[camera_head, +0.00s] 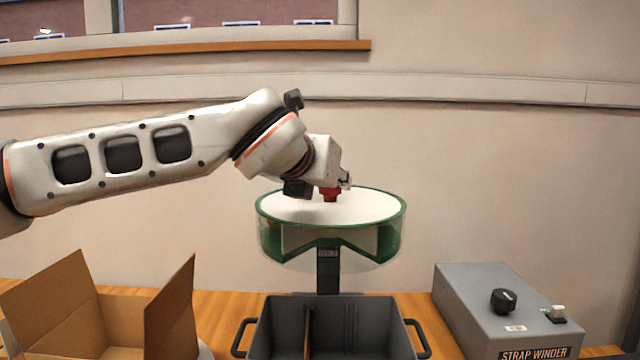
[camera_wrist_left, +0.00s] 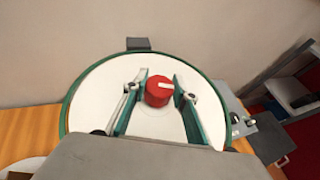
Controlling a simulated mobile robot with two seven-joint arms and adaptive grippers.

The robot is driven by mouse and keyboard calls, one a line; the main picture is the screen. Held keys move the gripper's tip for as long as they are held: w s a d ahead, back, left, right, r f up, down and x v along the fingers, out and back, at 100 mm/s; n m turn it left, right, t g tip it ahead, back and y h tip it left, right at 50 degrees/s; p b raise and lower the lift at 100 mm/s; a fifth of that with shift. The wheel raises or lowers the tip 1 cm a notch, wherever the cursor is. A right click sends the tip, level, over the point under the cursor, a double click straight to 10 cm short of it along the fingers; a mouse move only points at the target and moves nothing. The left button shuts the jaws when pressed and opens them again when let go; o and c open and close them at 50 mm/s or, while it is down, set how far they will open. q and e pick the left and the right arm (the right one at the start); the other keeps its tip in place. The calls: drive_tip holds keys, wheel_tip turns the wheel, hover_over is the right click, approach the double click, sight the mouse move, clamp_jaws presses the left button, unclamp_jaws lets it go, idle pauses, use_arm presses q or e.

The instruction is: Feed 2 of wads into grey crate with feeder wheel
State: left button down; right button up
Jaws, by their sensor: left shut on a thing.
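The feeder wheel (camera_head: 285,205) is a round drum with a white top, a green rim and a clear side wall. It stands on a dark post above the grey crate (camera_head: 280,304), which has an inner divider. I make out no wads in the drum or crate. My right gripper is out of view.
An open cardboard box (camera_head: 60,322) stands at the left on the wooden table (camera_head: 218,312). A grey strap winder box (camera_head: 470,300) with a black dial (camera_head: 503,301) and a small switch stands at the right. A wall closes off the back.

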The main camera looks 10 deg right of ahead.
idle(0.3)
use_arm(q)
drive_tip(key=c, duration=1.6)
unclamp_jaws()
drive_tip(key=v, duration=1.1)
drive_tip(key=shift+s+r, duration=0.15)
drive_tip(key=shift+s, duration=0.15)
drive_tip(key=shift+s+r+y, duration=0.1)
drive_tip(key=shift+s+y, duration=0.1)
drive_tip(key=shift+y, duration=0.1)
